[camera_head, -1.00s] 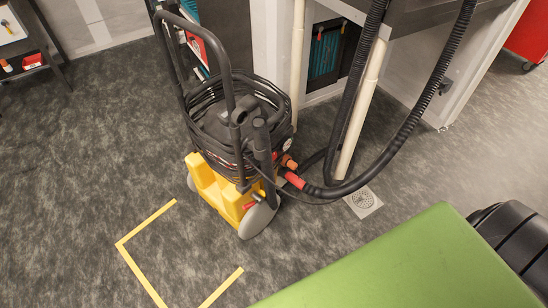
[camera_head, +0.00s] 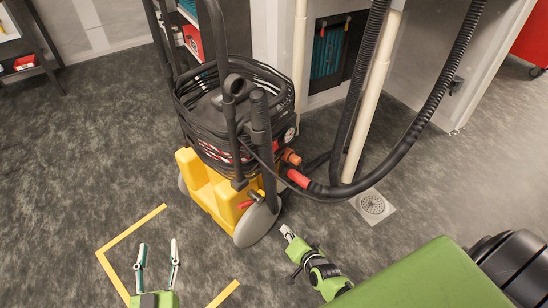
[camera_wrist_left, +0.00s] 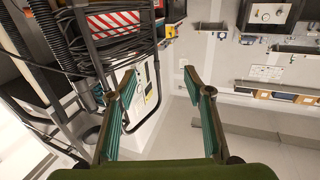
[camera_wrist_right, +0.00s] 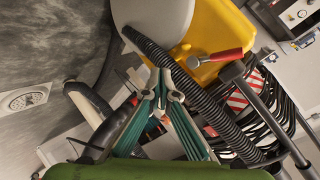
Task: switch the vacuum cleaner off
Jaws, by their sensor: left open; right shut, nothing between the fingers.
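The vacuum cleaner has a yellow base (camera_head: 208,190), a black body wrapped in coiled cable (camera_head: 195,120) and grey wheels. It stands upright in the head view. Its base also shows in the right wrist view (camera_wrist_right: 218,35), with a red-handled lever (camera_wrist_right: 222,55) beside it. My left gripper (camera_head: 158,244) is open and empty, low in front of the cleaner, apart from it. The left wrist view shows coiled cable and a striped label (camera_wrist_left: 113,22). My right gripper (camera_head: 288,232) is shut and empty, just right of the near wheel. I cannot make out a power switch.
A black hose (camera_head: 425,115) curves down to the cleaner's red-ended connector (camera_head: 298,178). A pale pipe (camera_head: 372,90) stands behind it. A green surface (camera_head: 425,280) fills the lower right. A floor drain (camera_head: 373,204) lies beyond it. Carpet at left is clear, with yellow tape (camera_head: 130,232).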

